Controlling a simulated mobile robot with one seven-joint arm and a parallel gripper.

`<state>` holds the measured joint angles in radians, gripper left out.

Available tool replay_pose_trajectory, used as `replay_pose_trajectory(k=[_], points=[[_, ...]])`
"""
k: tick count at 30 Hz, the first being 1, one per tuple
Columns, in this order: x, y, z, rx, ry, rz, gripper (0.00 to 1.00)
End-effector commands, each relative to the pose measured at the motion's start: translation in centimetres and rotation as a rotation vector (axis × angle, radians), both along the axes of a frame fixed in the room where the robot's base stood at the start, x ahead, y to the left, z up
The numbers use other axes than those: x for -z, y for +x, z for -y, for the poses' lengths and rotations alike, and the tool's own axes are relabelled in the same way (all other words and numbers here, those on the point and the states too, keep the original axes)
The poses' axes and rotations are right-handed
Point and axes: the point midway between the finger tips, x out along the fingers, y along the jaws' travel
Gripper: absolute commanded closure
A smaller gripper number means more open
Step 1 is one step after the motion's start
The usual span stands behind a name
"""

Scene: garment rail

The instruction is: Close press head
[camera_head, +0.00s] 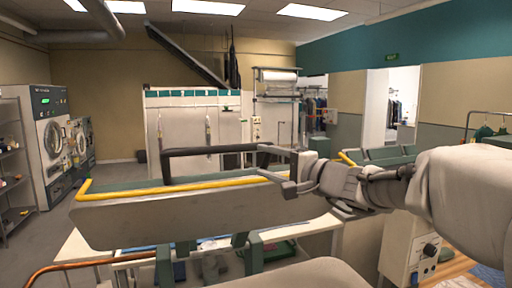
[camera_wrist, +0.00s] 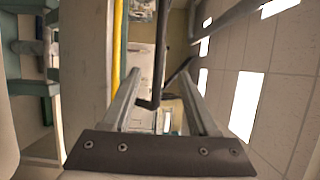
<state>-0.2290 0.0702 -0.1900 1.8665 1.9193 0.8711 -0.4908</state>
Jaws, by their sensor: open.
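The press head (camera_head: 200,215) is a long grey slab edged by a yellow tube (camera_head: 140,190), raised above a white table in the head view. It appears tilted up. A dark bent handle bar (camera_head: 210,150) rises above its far edge. My gripper (camera_head: 270,163) is open at the bar's right end. In the wrist view, the dark bar (camera_wrist: 157,70) runs between my open fingers (camera_wrist: 160,76), with no clear contact. The yellow tube (camera_wrist: 117,45) passes just left of the fingers, beside the grey slab (camera_wrist: 85,70). The underside of the head is hidden.
A white table (camera_head: 80,245) stands below the head, with green supports (camera_head: 164,265). A control box (camera_head: 425,250) is at right front. Washers (camera_head: 50,135) and a shelf (camera_head: 12,160) stand at left. The floor between them and the press is clear.

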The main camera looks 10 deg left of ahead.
Motion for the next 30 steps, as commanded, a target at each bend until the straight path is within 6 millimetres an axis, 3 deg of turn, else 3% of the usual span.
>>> replay_pose_trajectory(k=[21, 30], points=[[-0.3, 8.3, -9.5, -0.003, -0.002, -0.002, 0.41], [-0.2, 10.8, -12.2, -0.001, -0.001, -0.001, 0.41]])
